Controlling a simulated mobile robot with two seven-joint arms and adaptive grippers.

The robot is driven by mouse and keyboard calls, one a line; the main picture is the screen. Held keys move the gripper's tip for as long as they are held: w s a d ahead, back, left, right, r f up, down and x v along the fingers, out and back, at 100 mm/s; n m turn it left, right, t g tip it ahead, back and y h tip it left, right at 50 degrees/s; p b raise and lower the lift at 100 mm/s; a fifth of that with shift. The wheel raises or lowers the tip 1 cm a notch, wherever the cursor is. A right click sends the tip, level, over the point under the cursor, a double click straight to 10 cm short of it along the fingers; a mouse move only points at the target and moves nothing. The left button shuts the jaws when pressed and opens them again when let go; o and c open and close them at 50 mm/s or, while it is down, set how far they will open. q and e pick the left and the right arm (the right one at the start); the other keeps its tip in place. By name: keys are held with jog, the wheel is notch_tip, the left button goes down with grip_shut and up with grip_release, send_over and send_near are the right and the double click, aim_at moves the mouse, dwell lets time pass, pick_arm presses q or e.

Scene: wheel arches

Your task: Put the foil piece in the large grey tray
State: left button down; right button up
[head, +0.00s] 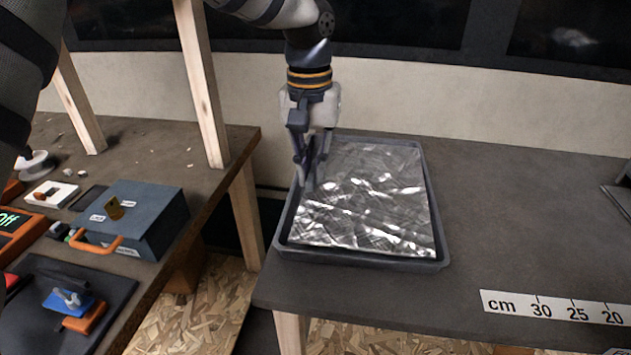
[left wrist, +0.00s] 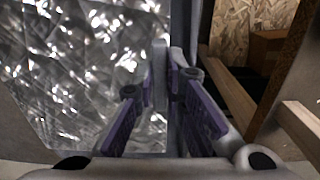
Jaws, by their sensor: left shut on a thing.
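The foil piece (head: 365,205) is a crinkled silver sheet lying flat inside the large grey tray (head: 360,260), covering most of its floor. The tray sits on the dark table near its left edge. My left gripper (head: 309,186) points down at the tray's left side, shut on the foil's left edge. In the left wrist view the foil (left wrist: 75,70) fills the left side, and the fingers (left wrist: 168,55) are close together at its edge, beside the tray wall (left wrist: 186,35). The exact grip point is partly hidden by the fingers. My right gripper is not in view.
A gap separates the bench and table. A cm scale (head: 555,308) lies front right.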

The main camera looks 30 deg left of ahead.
pick_arm(q)
jog(key=f, duration=0.3)
jog(key=shift+w+a+f, duration=0.2)
jog(key=shift+w+f, duration=0.05)
jog(key=shift+f, duration=0.15)
jog(key=shift+r, duration=0.1)
jog(key=c, duration=1.9)
grip_release()
jog(key=shift+c, duration=0.2)
notch_tip(320, 180, up, 12)
jog(key=shift+a, duration=0.15)
